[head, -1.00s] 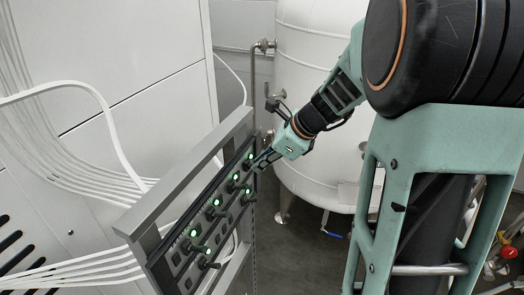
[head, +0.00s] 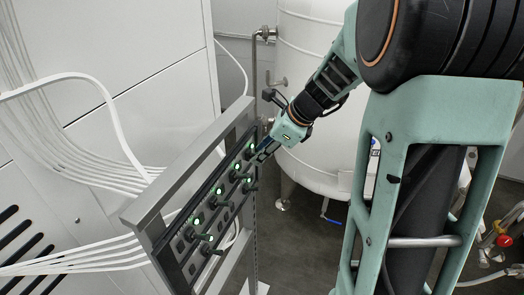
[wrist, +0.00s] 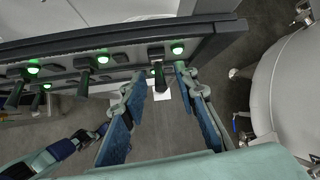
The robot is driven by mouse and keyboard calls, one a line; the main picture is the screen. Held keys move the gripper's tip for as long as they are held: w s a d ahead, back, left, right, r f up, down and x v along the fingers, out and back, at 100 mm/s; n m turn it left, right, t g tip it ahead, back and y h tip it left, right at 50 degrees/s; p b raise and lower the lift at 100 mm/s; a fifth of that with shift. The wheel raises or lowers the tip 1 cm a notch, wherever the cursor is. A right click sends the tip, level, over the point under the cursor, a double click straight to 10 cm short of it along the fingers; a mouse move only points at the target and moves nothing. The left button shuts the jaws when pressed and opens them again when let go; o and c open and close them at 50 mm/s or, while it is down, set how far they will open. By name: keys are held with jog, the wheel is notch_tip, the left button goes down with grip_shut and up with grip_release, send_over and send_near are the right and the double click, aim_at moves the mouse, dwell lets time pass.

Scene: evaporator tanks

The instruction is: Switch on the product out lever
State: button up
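A control panel (head: 160,206) carries dark levers with green lights beside several of them. I cannot read any labels, so I cannot tell which lever is the product out one. My gripper (head: 261,152) is at the panel's far upper end in the head view, where it partly hides the lever there. In the wrist view my gripper (wrist: 160,76) is open, with its blue-padded fingers on either side of the end lever (wrist: 158,77). That lever's green light (wrist: 177,48) is lit. Gaps seem to show between lever and fingers; contact is not clear.
Other levers, one of them in the wrist view (wrist: 83,82), stand left of my fingers. A white tank (head: 325,150) stands behind my gripper. White cables (head: 75,160) run to the panel's left side. Grey floor (head: 300,235) is open right of the panel.

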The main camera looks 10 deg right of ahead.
jog(key=shift+r, duration=0.1)
jog(key=v, duration=1.2)
